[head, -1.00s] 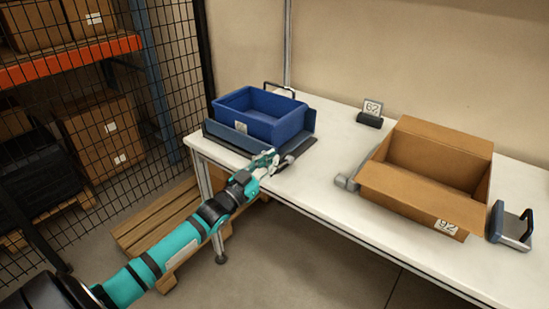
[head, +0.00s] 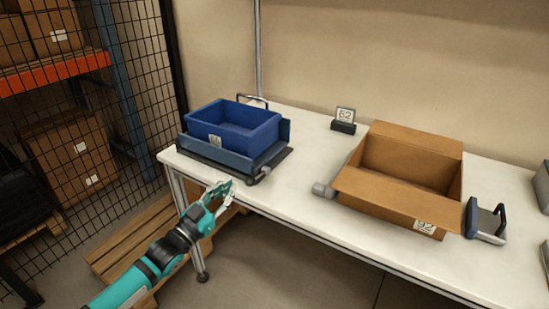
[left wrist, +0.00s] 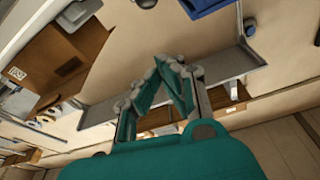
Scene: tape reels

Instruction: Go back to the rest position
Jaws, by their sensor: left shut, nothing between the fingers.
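My left gripper (head: 221,189) is shut and empty. It is at the front edge of the white table, below and in front of the blue bin (head: 213,137). It is apart from the bin. In the left wrist view its fingers (left wrist: 168,66) come together at the tips with nothing between them. The blue bin sits in a dark tray-like holder (head: 205,152) at the table's left end. My right gripper is in neither current view.
The white table (head: 305,150) carries an open cardboard box (head: 385,206) labelled 92, a small sign (head: 345,118) reading 62, and a grey and blue device (head: 486,222) on the right. A wooden pallet (head: 125,247) lies on the floor. A mesh fence (head: 130,90) stands at left.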

